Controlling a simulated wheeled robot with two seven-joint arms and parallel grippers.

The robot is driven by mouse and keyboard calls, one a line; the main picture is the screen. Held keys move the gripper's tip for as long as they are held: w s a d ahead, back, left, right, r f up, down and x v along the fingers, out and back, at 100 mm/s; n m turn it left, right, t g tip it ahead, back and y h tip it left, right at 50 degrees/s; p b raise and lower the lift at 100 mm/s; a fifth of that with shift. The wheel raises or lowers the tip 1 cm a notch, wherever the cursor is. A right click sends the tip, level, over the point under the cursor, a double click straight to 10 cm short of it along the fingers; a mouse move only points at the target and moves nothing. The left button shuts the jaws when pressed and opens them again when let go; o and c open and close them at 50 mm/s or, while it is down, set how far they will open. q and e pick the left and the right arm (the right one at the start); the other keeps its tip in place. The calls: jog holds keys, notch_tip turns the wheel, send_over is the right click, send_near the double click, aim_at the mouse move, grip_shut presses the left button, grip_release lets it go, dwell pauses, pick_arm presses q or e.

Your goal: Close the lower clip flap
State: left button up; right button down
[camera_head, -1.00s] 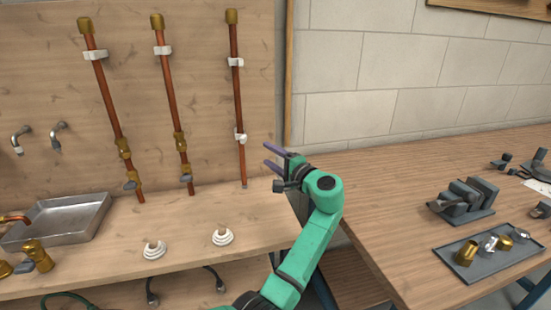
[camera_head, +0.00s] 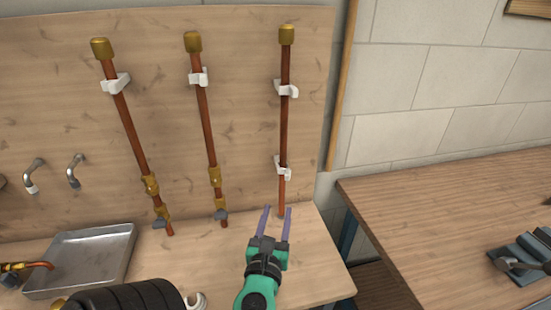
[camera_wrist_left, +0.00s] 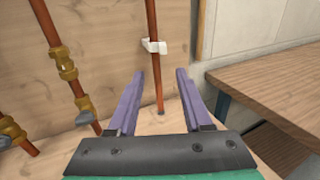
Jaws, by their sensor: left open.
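The lower clip (camera_head: 283,168) is a small white bracket on the rightmost copper pipe (camera_head: 284,125), which stands against the wooden back board. The clip also shows in the left wrist view (camera_wrist_left: 155,46), behind and on both sides of the pipe. Its flap is too small to tell exactly how far it stands open. My left gripper (camera_head: 277,210) is open and empty, below the clip and apart from it. In the left wrist view its two purple fingers (camera_wrist_left: 160,72) point toward the board, with the pipe's lower end showing between them. My right gripper is not in view.
An upper white clip (camera_head: 287,90) holds the same pipe higher up. Two more copper pipes with brass fittings (camera_head: 152,184) stand to the left. A metal tray (camera_head: 82,258) lies on the bench at left. A wooden table (camera_head: 420,215) stands at right.

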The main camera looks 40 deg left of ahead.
pick_arm(q)
jog(key=p, duration=0.2)
send_near(287, 178)
jog(key=w, duration=0.1)
jog(key=p+x, duration=0.1)
jog(key=x, duration=0.7)
jog(key=shift+a, duration=0.3)
jog(key=shift+w+a, duration=0.1)
jog(key=shift+w, duration=0.15)
grip_shut()
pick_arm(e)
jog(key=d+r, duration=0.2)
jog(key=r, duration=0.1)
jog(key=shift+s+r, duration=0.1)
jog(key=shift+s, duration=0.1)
